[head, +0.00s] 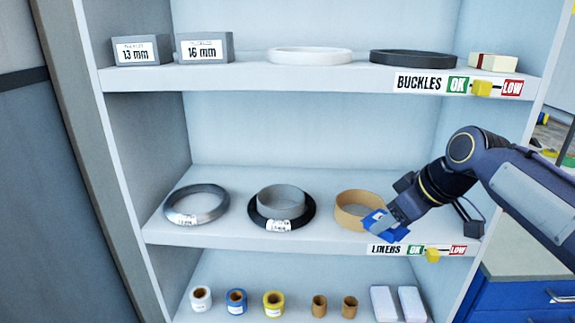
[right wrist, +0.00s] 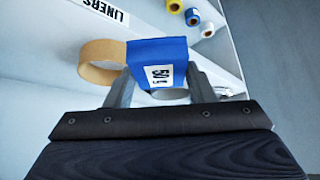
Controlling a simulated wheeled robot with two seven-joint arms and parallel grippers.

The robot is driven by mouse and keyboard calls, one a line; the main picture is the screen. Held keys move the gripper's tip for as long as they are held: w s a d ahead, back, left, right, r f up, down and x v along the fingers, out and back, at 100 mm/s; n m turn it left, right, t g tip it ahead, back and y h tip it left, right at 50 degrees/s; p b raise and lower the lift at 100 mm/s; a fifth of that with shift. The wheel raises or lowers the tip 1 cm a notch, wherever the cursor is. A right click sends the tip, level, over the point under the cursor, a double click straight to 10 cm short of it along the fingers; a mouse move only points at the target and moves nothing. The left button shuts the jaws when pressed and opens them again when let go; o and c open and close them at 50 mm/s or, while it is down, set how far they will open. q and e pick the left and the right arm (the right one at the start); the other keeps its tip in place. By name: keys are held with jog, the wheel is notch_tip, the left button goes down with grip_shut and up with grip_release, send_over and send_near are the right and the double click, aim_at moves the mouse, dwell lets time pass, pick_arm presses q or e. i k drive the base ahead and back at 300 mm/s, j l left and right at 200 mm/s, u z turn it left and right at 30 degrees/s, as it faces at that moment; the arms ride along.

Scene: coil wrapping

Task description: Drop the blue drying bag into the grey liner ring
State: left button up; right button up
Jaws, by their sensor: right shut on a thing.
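The blue drying bag (head: 376,221) is held in my right gripper (head: 392,218), at the front of the tan ring in the head view. In the right wrist view the bag (right wrist: 158,52), with a white label, sits between the two fingers of the gripper (right wrist: 158,88). The grey liner ring (head: 283,197) stands on the middle shelf, left of the bag, with a black coil (head: 260,222) around its base. The ring's inside is partly visible and looks empty. My left gripper is not in view.
The tan ring (head: 347,213) stands beside the bag. A silver coil (head: 178,212) lies at the left of the same shelf. The upper shelf edge (head: 250,82) overhangs. The lower shelf holds several rolls (head: 236,301) and two white packs (head: 383,304).

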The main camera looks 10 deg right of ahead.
aim_at(286, 207)
jog(key=i+j, duration=0.8)
jog(key=i, duration=0.05)
